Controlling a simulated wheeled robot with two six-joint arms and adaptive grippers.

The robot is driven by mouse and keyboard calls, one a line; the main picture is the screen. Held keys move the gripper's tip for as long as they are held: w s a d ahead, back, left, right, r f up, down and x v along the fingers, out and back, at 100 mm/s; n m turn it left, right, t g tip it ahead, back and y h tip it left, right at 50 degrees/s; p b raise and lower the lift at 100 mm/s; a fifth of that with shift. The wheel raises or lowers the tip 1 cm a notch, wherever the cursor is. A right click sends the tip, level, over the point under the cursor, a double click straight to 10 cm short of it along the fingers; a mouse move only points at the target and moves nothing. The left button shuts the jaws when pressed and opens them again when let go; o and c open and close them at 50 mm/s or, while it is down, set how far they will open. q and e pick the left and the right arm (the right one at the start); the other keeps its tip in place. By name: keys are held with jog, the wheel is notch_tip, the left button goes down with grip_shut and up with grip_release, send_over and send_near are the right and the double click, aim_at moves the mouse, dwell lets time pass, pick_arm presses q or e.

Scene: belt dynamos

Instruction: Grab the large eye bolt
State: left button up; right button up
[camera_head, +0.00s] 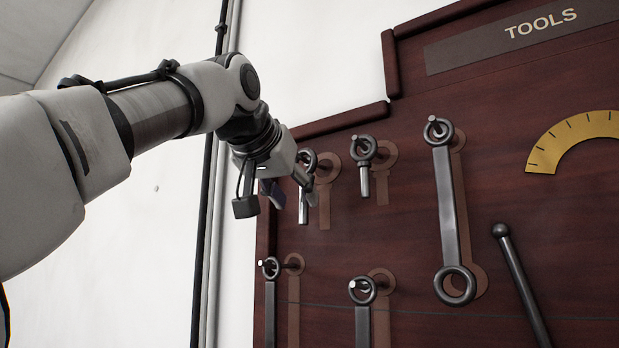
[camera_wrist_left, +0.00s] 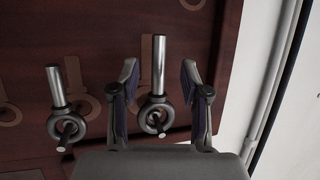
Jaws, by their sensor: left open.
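The large eye bolt (camera_head: 303,206), a metal ring with a plain shank hanging down, hangs on a peg at the upper left of the dark red wooden tool board (camera_head: 520,200). My left gripper (camera_head: 290,190) is open right at it and partly covers it in the head view. In the left wrist view, where the board appears turned over, the large eye bolt (camera_wrist_left: 158,62) stands between the two spread fingers, with a gap on both sides. A shorter eye bolt (camera_head: 364,182) hangs just right of it; it also shows in the left wrist view (camera_wrist_left: 56,86). My right gripper is out of view.
A long ring-ended wrench (camera_head: 447,210) hangs further right, beside a dark ball-ended rod (camera_head: 520,280). Two more ring-ended tools hang below, one at left (camera_head: 270,300) and one at right (camera_head: 362,325). A dark vertical pipe (camera_head: 205,210) runs left of the board.

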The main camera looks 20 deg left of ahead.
aim_at(302, 208)
pick_arm(q)
jog(key=p+x, duration=0.3)
jog(key=shift+d+r, duration=0.15)
jog(key=shift+r, duration=0.1)
jog(key=x, duration=0.3)
jog(key=shift+s+f+p, duration=0.15)
jog(key=shift+f+p, duration=0.15)
jog(key=shift+p, duration=0.05)
jog(key=shift+s+r, duration=0.15)
jog(key=shift+s, duration=0.3)
jog(key=shift+c, duration=0.4)
jog(key=shift+s, duration=0.25)
jog(key=c, duration=0.5)
grip_shut()
jog(key=shift+w, duration=0.15)
